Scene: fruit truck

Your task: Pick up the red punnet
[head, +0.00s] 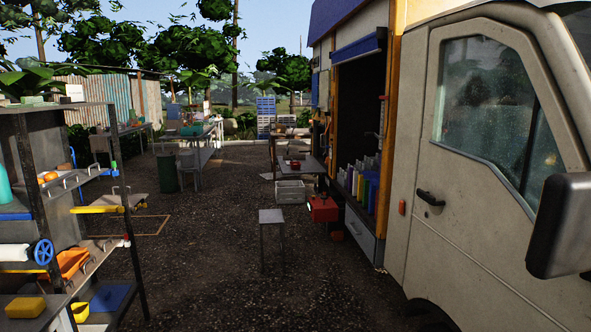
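A small red object (295,164) rests on a dark table (313,165) beside the open side of the truck, far ahead of me. It is too small to tell whether it is a punnet. A larger red box (322,209) is nearer, low at the truck's side, with a dark part above it. Neither of my grippers is in view.
The truck (480,215) fills the right side, its mirror (560,226) close. A loaded shelf rack (32,185) stands close on the left. A small stool (271,216) and a grey crate (290,191) stand ahead. Gravel ground (200,270) between is mostly clear.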

